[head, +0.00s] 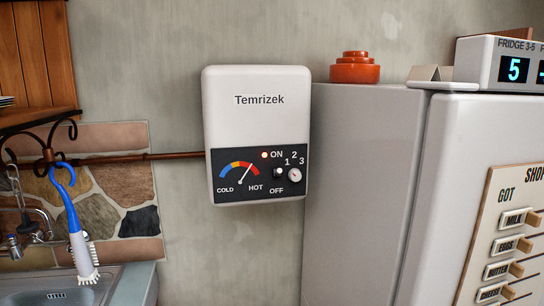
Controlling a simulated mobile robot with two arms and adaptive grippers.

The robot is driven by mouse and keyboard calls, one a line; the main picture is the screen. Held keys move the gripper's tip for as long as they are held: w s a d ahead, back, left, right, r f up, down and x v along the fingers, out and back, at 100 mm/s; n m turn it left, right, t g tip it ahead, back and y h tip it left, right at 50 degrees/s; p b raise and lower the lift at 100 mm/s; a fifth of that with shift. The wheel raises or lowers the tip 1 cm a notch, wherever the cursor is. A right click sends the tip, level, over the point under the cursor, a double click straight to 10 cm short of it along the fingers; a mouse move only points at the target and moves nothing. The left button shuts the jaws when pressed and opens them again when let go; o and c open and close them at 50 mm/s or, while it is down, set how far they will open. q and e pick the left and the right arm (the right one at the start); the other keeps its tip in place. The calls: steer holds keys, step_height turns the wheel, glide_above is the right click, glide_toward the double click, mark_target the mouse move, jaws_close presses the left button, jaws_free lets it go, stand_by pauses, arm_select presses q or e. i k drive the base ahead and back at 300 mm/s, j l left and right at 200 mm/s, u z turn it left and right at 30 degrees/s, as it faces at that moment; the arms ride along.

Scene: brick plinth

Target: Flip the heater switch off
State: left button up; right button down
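The heater (257,120) is a white wall-mounted box labelled "Temrizek", in the middle of the head view. The gauge needle (245,174) points up and right, toward the red end. Neither of my grippers is in view.
A fridge (372,190) stands close at the heater's right, with a red-orange pot (355,68) on top. A copper pipe (170,156) runs left from the heater. A blue-handled brush (75,225) hangs above the sink (60,297). Bare wall lies below the heater.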

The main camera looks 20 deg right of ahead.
mark_target(277, 172)
steer(key=i+j+z, duration=0.2)
steer(key=i+j, duration=0.2)
steer(key=j, duration=0.2)
steer(key=i+j+z, duration=0.1)
steer(key=j, duration=0.25)
steer(key=i+j+z, duration=0.1)
steer(key=j, duration=0.25)
steer(key=i, duration=0.1)
